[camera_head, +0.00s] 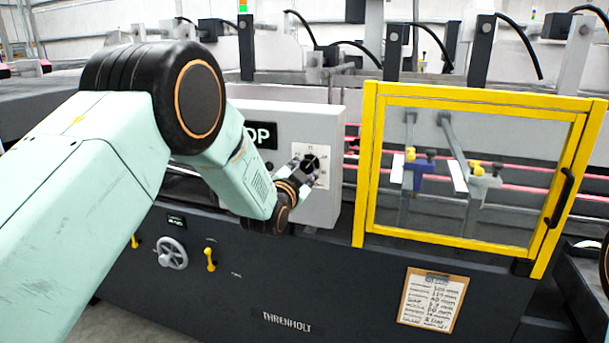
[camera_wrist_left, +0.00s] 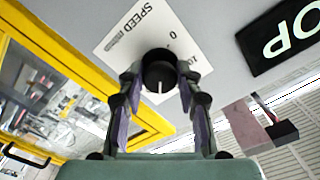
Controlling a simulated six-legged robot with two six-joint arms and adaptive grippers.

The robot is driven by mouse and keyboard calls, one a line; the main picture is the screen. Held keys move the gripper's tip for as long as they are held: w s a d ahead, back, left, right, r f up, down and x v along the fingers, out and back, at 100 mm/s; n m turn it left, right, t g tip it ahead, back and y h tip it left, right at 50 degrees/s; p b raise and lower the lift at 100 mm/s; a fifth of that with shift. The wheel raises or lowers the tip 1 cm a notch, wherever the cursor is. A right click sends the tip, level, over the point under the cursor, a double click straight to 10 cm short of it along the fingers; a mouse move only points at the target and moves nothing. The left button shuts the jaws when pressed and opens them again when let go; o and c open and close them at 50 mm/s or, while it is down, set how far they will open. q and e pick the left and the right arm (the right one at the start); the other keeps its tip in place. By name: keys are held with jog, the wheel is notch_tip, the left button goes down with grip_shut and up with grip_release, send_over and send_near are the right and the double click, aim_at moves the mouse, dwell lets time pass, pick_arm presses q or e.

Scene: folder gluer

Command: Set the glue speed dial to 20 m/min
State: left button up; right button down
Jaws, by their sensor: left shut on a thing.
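The glue speed dial (camera_head: 311,162) is a round black knob on a white scale plate (camera_head: 327,150), on the front of a light grey control box. In the left wrist view the dial (camera_wrist_left: 159,70) sits between the two fingers of my left gripper (camera_wrist_left: 160,88), which is shut on it. A white pointer line on the knob points toward the bottom of that view. The plate there reads SPEED, with a 0 and a partly covered number; the fingers hide the rest of the scale. In the head view my left gripper (camera_head: 306,172) reaches the dial from lower left.
A yellow-framed guard door (camera_head: 368,170) with a black handle stands close right of the box. A black OP sign (camera_wrist_left: 285,38) is beside the dial. A handwheel (camera_head: 172,253) and yellow levers are lower left. A paper sheet (camera_head: 433,299) hangs on the dark machine front.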

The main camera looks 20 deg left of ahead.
pick_arm(q)
jog(key=shift+m+b, duration=0.45)
jog(key=shift+m, duration=1.45)
jog(key=o, duration=1.1)
jog(key=shift+s+d+r, duration=0.1)
jog(key=shift+s, duration=0.05)
jog(key=shift+o, duration=0.2)
